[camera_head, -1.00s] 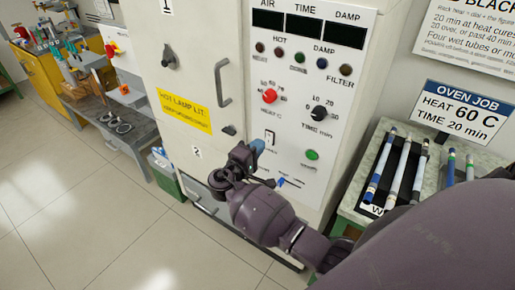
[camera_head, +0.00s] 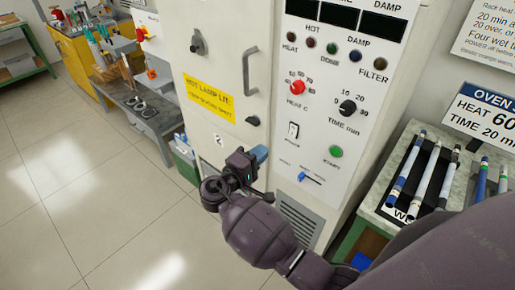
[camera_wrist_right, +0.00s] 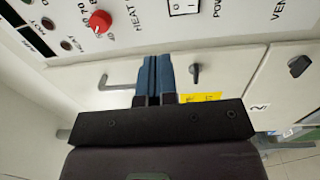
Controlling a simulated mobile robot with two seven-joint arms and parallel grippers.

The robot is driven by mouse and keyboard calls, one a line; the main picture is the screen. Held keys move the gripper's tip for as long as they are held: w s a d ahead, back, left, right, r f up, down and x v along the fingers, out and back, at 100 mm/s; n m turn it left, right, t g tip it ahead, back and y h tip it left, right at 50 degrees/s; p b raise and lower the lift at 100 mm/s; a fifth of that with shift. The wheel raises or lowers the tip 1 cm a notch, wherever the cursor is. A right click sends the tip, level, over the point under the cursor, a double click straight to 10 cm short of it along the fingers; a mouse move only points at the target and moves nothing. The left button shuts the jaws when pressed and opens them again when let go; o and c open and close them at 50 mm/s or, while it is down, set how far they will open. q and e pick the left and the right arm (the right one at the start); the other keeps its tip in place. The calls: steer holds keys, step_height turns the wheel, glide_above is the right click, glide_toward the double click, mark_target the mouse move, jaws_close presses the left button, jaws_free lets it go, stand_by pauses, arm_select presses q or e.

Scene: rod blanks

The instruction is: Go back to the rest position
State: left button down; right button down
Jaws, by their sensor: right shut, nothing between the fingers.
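My right gripper (camera_head: 260,153) is in front of the white oven cabinet, left of the power switch (camera_head: 293,130) and below the yellow hot-lamp label (camera_head: 210,98). Its blue fingers are shut together and hold nothing. In the right wrist view the closed fingers (camera_wrist_right: 154,78) point toward the oven front, with the door handle (camera_wrist_right: 118,83) and a dark latch (camera_wrist_right: 195,73) beyond them. My left gripper is not in view.
The control panel (camera_head: 325,160) has a red heat knob (camera_head: 297,88) and a green button (camera_head: 336,152). A bench rack (camera_head: 398,213) with several rods stands at right. A grey bench (camera_head: 165,118) stands at left. Tiled floor (camera_head: 90,200) is open at lower left.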

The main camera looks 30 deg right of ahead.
steer(key=w+a+f+n+t+y, duration=0.2)
steer(key=w+a+f+t+y, duration=0.3)
steer(key=y, duration=0.9)
steer(key=s+d+f+m+y, duration=0.1)
steer(key=s+f, duration=0.3)
steer(key=s, duration=0.4)
steer(key=s+d+f+m+y, duration=0.1)
steer(key=s+d+f+m, duration=0.1)
steer(key=s, duration=0.7)
steer(key=s+d+f+m+y, duration=0.1)
steer(key=s+d+f, duration=0.3)
steer(key=s, duration=0.4)
steer(key=shift+s+d+f+m+g, duration=0.2)
steer(key=shift+d+f+m+g, duration=0.15)
steer(key=shift+f+m, duration=0.4)
